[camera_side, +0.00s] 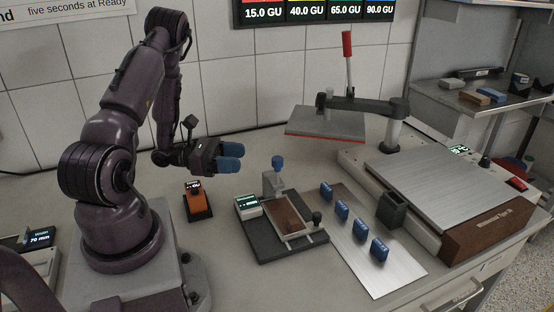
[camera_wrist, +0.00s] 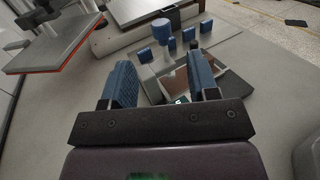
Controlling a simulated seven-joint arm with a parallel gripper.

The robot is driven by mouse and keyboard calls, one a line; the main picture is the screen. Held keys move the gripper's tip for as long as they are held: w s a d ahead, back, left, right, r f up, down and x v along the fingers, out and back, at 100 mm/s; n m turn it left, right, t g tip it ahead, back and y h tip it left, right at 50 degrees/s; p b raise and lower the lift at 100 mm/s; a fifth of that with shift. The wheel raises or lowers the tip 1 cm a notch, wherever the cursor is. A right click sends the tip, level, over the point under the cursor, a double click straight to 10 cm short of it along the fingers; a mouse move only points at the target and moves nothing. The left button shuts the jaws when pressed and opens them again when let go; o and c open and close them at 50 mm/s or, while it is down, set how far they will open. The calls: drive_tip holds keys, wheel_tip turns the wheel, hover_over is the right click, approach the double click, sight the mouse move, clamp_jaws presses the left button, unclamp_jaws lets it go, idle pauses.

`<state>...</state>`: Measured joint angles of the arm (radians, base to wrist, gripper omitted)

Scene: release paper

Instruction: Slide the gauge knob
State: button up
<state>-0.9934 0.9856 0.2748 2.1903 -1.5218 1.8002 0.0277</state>
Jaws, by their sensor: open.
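The gauge (camera_side: 262,240) is a dark base with a small lit display (camera_side: 249,206) and a brown piece (camera_side: 287,213) in a light frame. A blue knob (camera_side: 277,162) tops its grey post, and a small black knob (camera_side: 317,216) stands at its right end. I cannot tell which is the gauge knob. My gripper (camera_side: 231,156) is open and empty, with blue fingers, in the air left of the blue knob and apart from it. In the wrist view, the blue knob (camera_wrist: 160,28) shows beyond the fingers (camera_wrist: 162,80); the gauge is partly hidden behind them.
Several blue blocks (camera_side: 342,211) stand on a metal plate (camera_side: 383,269) to the right. A red-handled press (camera_side: 325,122) and a silver platform (camera_side: 440,180) lie beyond. An orange device (camera_side: 197,202) sits left of the gauge. Some bare table lies in front.

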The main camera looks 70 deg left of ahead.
sight(277, 158)
drive_tip(key=x, duration=1)
drive_tip(key=shift+w, duration=0.15)
